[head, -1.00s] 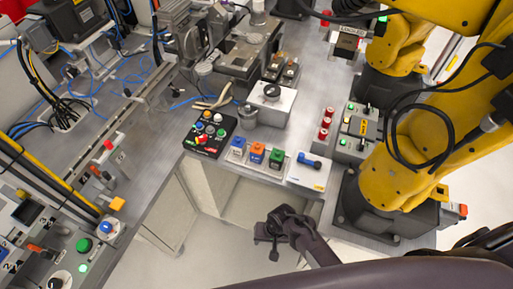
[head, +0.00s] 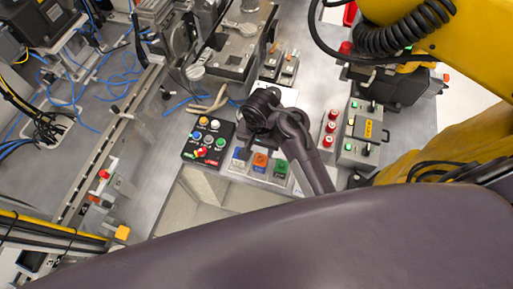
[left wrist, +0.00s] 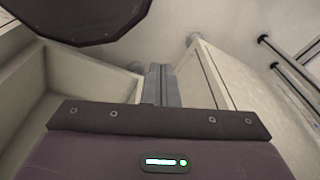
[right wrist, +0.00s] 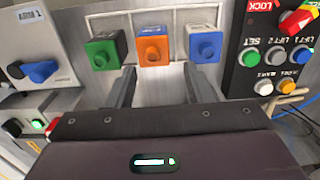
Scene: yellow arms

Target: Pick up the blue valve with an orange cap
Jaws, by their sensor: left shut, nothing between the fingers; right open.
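In the head view my right gripper (head: 265,112) hangs over the bench edge and hides part of the bench behind a row of blocks: a blue block (head: 241,154), an orange block (head: 261,161) and a green block (head: 280,168). In the right wrist view my right gripper (right wrist: 158,70) is open and empty, pointing at the orange block (right wrist: 153,48), with the green block (right wrist: 104,52) to the left and the blue block (right wrist: 206,46) to the right. My left gripper (left wrist: 160,70), in the left wrist view, is shut and empty.
A black button panel (head: 207,140) sits left of the blocks. In the right wrist view a white panel with a blue handle (right wrist: 40,70) is at the left. A yellow robot arm (head: 460,50) fills the right of the head view. A pale cabinet panel (left wrist: 215,75) lies before my left gripper.

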